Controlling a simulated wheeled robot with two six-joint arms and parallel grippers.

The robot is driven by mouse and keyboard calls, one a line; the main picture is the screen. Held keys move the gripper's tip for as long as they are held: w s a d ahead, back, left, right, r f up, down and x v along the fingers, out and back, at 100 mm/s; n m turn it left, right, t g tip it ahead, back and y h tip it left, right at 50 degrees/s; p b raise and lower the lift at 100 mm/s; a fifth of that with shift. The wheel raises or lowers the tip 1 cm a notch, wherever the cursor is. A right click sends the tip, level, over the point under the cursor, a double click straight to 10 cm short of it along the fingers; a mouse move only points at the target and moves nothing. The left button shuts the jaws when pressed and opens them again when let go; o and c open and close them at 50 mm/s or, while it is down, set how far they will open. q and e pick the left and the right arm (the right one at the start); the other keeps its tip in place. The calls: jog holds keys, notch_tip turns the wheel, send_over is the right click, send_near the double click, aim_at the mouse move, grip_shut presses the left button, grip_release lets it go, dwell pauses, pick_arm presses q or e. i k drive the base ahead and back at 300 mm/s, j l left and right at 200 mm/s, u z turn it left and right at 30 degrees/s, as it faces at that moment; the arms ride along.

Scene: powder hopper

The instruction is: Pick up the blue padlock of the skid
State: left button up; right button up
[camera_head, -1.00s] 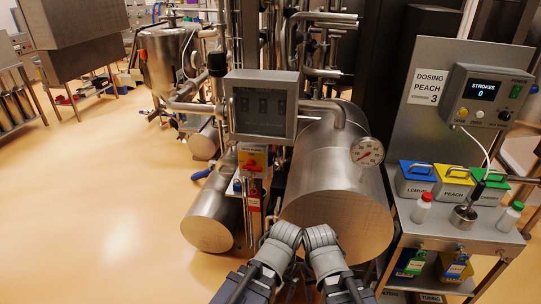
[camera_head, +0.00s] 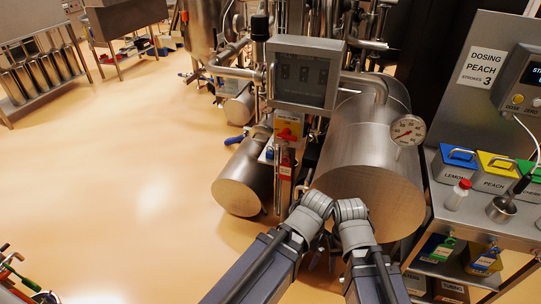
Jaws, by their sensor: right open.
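A small blue item (camera_head: 269,153), which looks like the blue padlock, hangs on the skid beside the red-and-yellow switch (camera_head: 288,130). It is too small to make out its shackle. My right gripper (camera_head: 350,210) is at the lower middle, in front of the large steel cylinder, right of and below the blue item and apart from it. It is open, with no object seen in it; its fingertips are hard to make out. My left arm's grey end (camera_head: 314,204) is close beside it; its jaws cannot be made out.
A screen box (camera_head: 305,72) overhangs the switch, with a red tag (camera_head: 285,165) below it. The large steel cylinder (camera_head: 370,170) and a smaller one (camera_head: 242,182) flank the area. A dosing bench (camera_head: 470,222) stands at right.

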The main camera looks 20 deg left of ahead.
aim_at(269, 154)
jog(key=i+j+u, duration=0.25)
jog(key=i, duration=0.15)
jog(key=i+u, duration=0.3)
jog(key=i+j, duration=0.05)
jog(key=i, duration=0.05)
